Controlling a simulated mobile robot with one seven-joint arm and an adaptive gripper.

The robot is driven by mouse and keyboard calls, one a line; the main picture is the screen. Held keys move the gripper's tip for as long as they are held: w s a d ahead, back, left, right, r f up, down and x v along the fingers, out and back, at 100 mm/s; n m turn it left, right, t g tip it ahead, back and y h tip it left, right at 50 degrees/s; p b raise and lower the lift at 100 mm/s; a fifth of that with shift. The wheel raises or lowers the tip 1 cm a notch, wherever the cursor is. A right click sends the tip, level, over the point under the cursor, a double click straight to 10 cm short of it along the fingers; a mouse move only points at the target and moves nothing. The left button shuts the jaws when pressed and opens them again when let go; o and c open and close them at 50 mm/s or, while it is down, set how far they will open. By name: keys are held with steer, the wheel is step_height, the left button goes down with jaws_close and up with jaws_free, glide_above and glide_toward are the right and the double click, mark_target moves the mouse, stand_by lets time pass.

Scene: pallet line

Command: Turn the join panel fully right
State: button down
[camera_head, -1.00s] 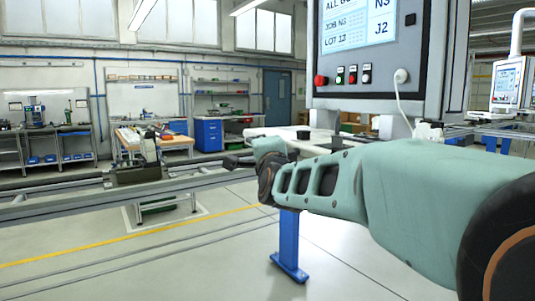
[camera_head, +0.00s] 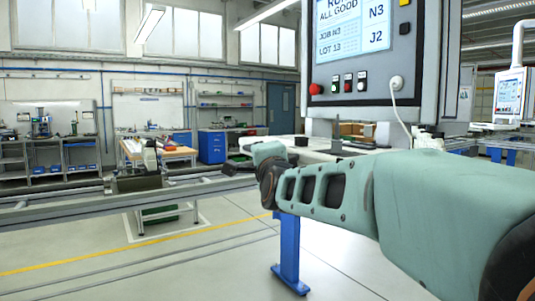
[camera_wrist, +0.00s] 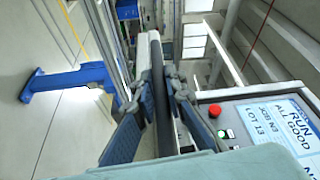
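A large grey panel (camera_head: 384,45) with a lit screen (camera_head: 350,22) hangs at the upper right in the head view. Its screen reads ALL GOOD, N3 and J2. It shows turned sideways in the lower right of the wrist view, with its screen (camera_wrist: 285,125) partly cut off. A red button (camera_head: 316,88) and small switches sit below the screen. My gripper (camera_wrist: 158,80) has its two dark fingers apart. A long dark bar (camera_wrist: 157,110) shows between them; whether it lies between the fingers or beyond them I cannot tell. No contact with the panel is visible.
A smaller screen on a white arm (camera_head: 509,95) stands at the far right. A conveyor rail (camera_head: 60,208) crosses the left side. A blue post (camera_head: 289,250) stands below my arm. Workbenches and a blue cabinet (camera_head: 212,146) line the back. The floor in front is open.

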steer(key=c, duration=2)
jaws_free()
steer(key=shift+f, duration=0.2)
steer(key=shift+c, duration=0.2)
steer(key=shift+o, duration=0.4)
steer(key=shift+r, duration=0.1)
steer(key=v, duration=0.8)
steer(key=shift+r, duration=0.25)
steer(key=shift+s+a, duration=0.1)
steer(key=shift+a, duration=0.05)
